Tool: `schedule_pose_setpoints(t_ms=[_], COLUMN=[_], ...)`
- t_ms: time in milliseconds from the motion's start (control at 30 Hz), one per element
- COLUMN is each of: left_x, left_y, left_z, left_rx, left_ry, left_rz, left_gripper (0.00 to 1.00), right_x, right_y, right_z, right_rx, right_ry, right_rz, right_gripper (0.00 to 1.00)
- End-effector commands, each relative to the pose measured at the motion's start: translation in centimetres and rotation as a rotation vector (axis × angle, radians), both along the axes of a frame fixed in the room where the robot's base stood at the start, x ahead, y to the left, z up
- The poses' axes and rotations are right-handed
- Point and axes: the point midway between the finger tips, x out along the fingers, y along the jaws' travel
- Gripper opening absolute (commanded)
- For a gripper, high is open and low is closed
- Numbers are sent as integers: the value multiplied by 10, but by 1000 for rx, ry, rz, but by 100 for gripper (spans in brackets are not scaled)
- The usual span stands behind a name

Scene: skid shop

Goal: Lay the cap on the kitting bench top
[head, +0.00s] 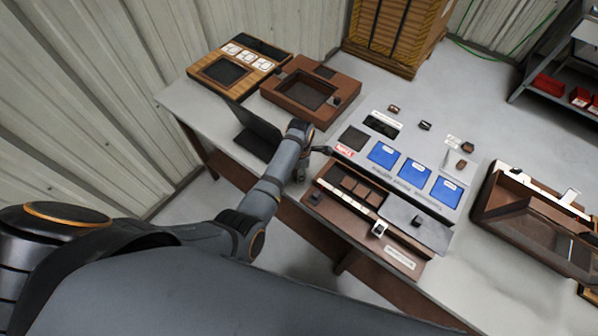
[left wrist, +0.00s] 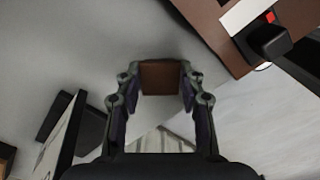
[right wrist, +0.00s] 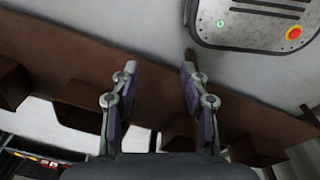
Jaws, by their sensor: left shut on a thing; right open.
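My left gripper (left wrist: 160,85) is shut on a small brown square block, which looks like the cap (left wrist: 161,77). In the left wrist view the block sits between the fingertips, with the grey bench top (left wrist: 70,35) behind it. In the head view my left gripper (head: 324,150) is over the kitting bench top (head: 220,107), between the dark laptop-like stand and the brown compartment tray. The cap is too small to make out there, and its height above the top is unclear. My right gripper (right wrist: 157,75) is open and empty; it shows only in the right wrist view.
A brown compartment tray (head: 395,256) lies right of my left gripper. A dark stand (head: 257,130) is on its left. Blue cards (head: 414,172) and several small blocks lie beyond. A brown bin (head: 520,225) stands right. A grey panel with buttons (right wrist: 255,22) is near my right gripper.

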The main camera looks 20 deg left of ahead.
Motion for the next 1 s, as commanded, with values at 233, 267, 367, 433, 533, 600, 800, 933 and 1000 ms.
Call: schedule_pose_setpoints(t_ms=[233, 267, 367, 433, 533, 600, 800, 933, 1000], left_x=[0, 0, 0, 0, 0, 0, 0, 0, 0], left_y=[0, 0, 0, 0, 0, 0, 0, 0, 0], left_z=[-4, -4, -4, -4, -4, -3, 28, 59, 74], left_rx=[0, 0, 0, 0, 0, 0, 0, 0, 0], left_ry=[0, 0, 0, 0, 0, 0, -1, 0, 0], left_rz=[0, 0, 0, 0, 0, 0, 0, 0, 0], left_gripper=[52, 56, 62, 62, 62, 62, 62, 62, 62], right_x=[-20, -20, -18, -16, -14, -13, -12, -11, -11], right_y=[-12, -12, -12, -12, -12, -12, -11, -10, -9], right_z=[-3, -3, -2, -2, -2, -1, 28, 60, 76], right_rx=[-14, -14, -15, -15, -14, -14, -14, -12, -11], right_ry=[30, 30, 28, 25, 22, 20, 18, 17, 17], right_rz=[3, 3, 3, 4, 4, 4, 3, 4, 3], right_gripper=[45, 45, 45, 45, 45, 45, 45, 45, 45])
